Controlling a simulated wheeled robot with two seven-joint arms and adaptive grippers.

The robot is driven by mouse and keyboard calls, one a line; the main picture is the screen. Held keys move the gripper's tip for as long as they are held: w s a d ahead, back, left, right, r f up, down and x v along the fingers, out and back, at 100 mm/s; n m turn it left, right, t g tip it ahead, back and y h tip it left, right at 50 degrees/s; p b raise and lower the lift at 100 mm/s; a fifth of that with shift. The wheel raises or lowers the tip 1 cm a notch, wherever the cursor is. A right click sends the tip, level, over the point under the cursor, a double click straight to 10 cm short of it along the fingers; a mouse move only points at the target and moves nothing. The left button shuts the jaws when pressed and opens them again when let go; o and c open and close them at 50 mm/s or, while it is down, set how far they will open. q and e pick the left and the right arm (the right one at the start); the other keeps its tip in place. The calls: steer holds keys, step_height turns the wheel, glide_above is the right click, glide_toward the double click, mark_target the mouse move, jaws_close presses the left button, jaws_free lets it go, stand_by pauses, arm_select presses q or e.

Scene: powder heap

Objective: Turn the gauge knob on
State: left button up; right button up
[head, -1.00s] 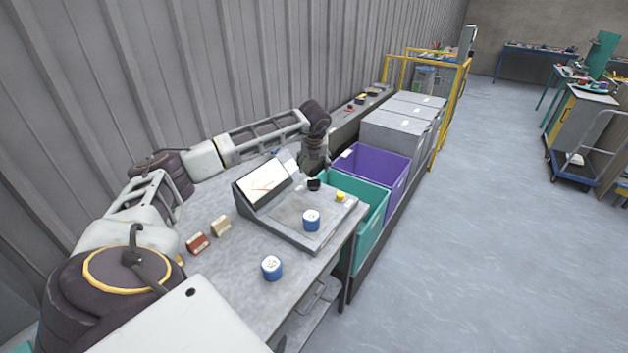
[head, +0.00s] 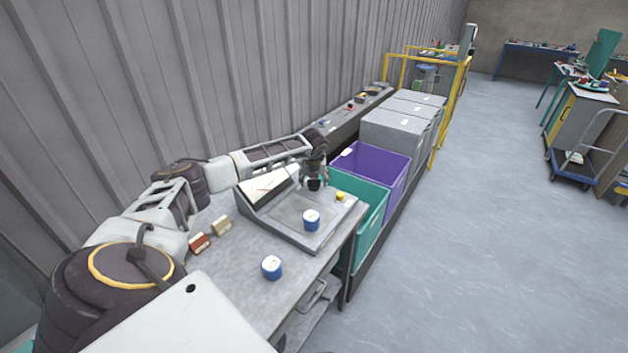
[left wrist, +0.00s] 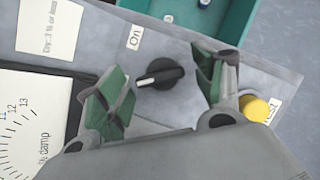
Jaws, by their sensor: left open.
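The black gauge knob (left wrist: 162,74) shows in the left wrist view, with a pale pointer bar across it and an "On" label (left wrist: 135,37) up and left of it. The bar points to the lower left, not at that label. My left gripper (left wrist: 160,88) is open, its green-padded fingers to either side of the knob in that view; I cannot tell whether they touch it. In the head view the left gripper (head: 315,183) hangs over the back of the gauge device (head: 290,236) and hides the knob. The dial (left wrist: 30,120) is partly visible. My right gripper is not in view.
A yellow button (left wrist: 256,108) sits close beside the right finger. A blue-sided pot (head: 311,221) stands on the device and another (head: 271,267) on the table. A red block (head: 199,243) and a beige block (head: 222,225) lie left. Teal (head: 372,228) and purple (head: 385,165) crates adjoin the table.

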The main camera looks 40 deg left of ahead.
arm_select(q)
steer(key=shift+f, duration=0.1)
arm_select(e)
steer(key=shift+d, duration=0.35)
arm_select(q)
steer(key=c, duration=1)
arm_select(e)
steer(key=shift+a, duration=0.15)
